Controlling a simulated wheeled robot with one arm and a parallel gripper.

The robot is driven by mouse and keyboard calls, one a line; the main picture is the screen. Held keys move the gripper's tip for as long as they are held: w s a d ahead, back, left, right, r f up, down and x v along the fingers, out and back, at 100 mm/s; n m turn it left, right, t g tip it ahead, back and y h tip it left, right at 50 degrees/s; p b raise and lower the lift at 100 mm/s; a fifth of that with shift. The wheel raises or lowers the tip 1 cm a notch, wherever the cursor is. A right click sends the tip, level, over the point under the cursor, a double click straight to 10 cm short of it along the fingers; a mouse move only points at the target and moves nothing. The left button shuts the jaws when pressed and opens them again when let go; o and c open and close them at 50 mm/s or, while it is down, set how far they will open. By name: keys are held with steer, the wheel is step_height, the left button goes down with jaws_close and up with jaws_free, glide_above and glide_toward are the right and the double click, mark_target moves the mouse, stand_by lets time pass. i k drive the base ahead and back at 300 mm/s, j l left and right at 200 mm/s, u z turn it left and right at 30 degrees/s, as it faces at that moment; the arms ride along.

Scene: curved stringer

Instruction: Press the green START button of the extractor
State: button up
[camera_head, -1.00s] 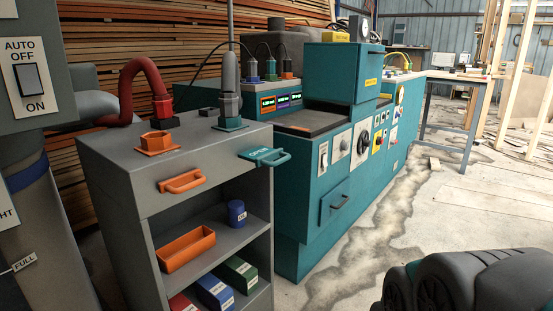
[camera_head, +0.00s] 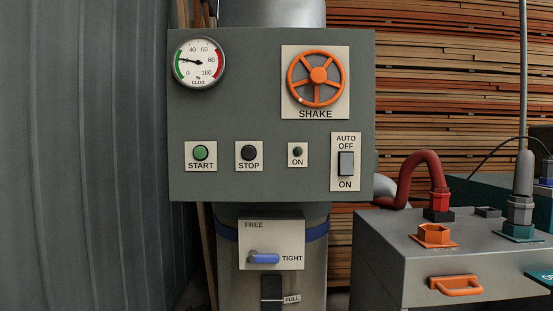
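The extractor's grey control panel (camera_head: 270,130) faces me in the middle of the head view. The round green START button (camera_head: 201,153) sits on a white plate at the panel's lower left. The black STOP button (camera_head: 249,152) is just to its right. A small dark green lamp (camera_head: 297,152) labelled ON is further right. A rocker switch (camera_head: 346,163) marked AUTO OFF and ON is at the panel's right edge. My gripper is not in view.
The CLOG gauge (camera_head: 198,62) reads near 20. An orange SHAKE wheel (camera_head: 317,75) is at upper right. A blue lever (camera_head: 264,258) points toward TIGHT below the panel. A grey cabinet (camera_head: 470,265) with an orange handle stands at right. A corrugated wall (camera_head: 90,150) is at left.

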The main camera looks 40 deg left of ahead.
mark_target(199, 153)
steer(key=u, duration=2.05)
